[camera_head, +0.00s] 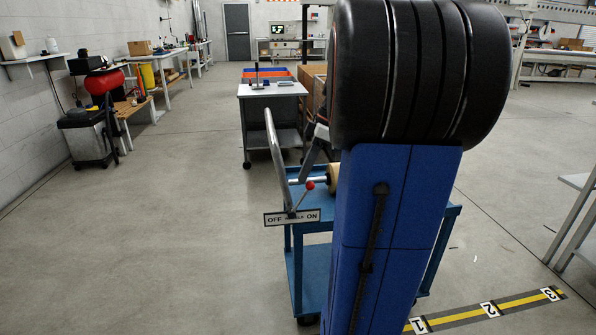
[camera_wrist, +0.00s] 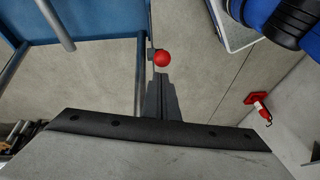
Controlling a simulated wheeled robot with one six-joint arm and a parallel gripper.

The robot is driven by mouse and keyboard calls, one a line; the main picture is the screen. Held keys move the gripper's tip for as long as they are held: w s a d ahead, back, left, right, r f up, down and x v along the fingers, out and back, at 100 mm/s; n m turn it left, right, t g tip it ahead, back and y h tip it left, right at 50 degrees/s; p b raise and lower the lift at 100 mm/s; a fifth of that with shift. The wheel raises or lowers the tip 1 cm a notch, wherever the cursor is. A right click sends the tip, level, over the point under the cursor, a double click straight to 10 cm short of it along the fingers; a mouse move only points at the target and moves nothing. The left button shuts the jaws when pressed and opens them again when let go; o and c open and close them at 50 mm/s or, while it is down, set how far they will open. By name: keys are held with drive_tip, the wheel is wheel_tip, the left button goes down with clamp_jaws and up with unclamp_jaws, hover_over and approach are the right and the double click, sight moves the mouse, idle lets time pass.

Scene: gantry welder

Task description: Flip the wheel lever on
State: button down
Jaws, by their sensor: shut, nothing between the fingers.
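The lever has a red ball knob (camera_head: 310,185) on a thin rod above a white OFF/ON plate (camera_head: 292,217), at the left side of a blue cart (camera_head: 296,238). The rod leans to the right in the head view, towards the ON side. In the wrist view the red knob (camera_wrist: 162,60) is just beyond the tips of my gripper (camera_wrist: 159,82). The gripper's dark fingers are together and empty. I cannot tell whether they touch the knob. My arm hides much of the cart in the head view.
A grey bar handle (camera_head: 276,150) rises beside the lever. A grey trolley (camera_head: 270,90) with bins stands behind. A workbench edge (camera_head: 578,182) is at the right. The floor left of the cart is open. A red object (camera_wrist: 257,103) shows at right in the wrist view.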

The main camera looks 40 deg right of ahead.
drive_tip(key=shift+s+d+f, duration=0.2)
drive_tip(key=shift+s+d, duration=0.15)
drive_tip(key=shift+d, duration=0.1)
drive_tip(key=shift+s+d+f, duration=0.1)
drive_tip(key=shift+d+f, duration=0.05)
idle(0.3)
drive_tip(key=shift+w+a+r, duration=0.2)
drive_tip(key=shift+w+r, duration=0.1)
drive_tip(key=shift+r, duration=0.05)
drive_tip(key=w+a+r+v, duration=0.1)
drive_tip(key=w+v, duration=0.1)
drive_tip(key=v, duration=0.9)
drive_tip(key=shift+s+a, duration=0.2)
drive_tip(key=shift+a, duration=0.05)
idle(0.3)
